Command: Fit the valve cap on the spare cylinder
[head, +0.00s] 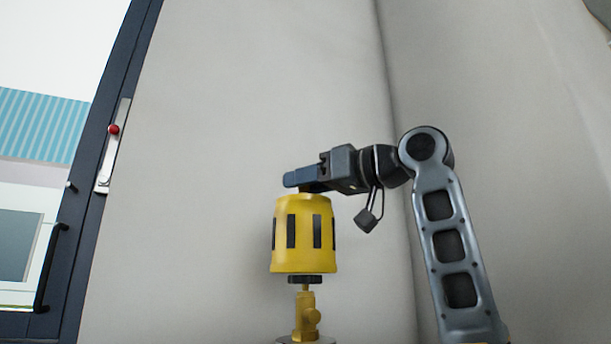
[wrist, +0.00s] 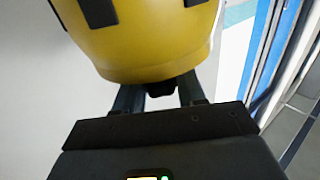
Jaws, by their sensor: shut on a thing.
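The valve cap (head: 304,234) is a yellow, slightly flared cup with dark slots, upright in the head view. My gripper (head: 300,183) is at its top, shut on a small dark knob (wrist: 160,89) that shows between the fingers in the wrist view. The cap's yellow body (wrist: 150,45) fills the top of that view. Right below the cap's rim are a dark handwheel (head: 305,280) and the brass valve (head: 305,309). Only the top of the spare cylinder (head: 306,340) shows at the bottom edge. Whether rim and handwheel touch, I cannot tell.
A plain grey wall (head: 230,120) stands behind. At the left is a dark-framed door (head: 105,110) with a black handle (head: 48,265) and a red button (head: 114,129). The space left of the cap looks free.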

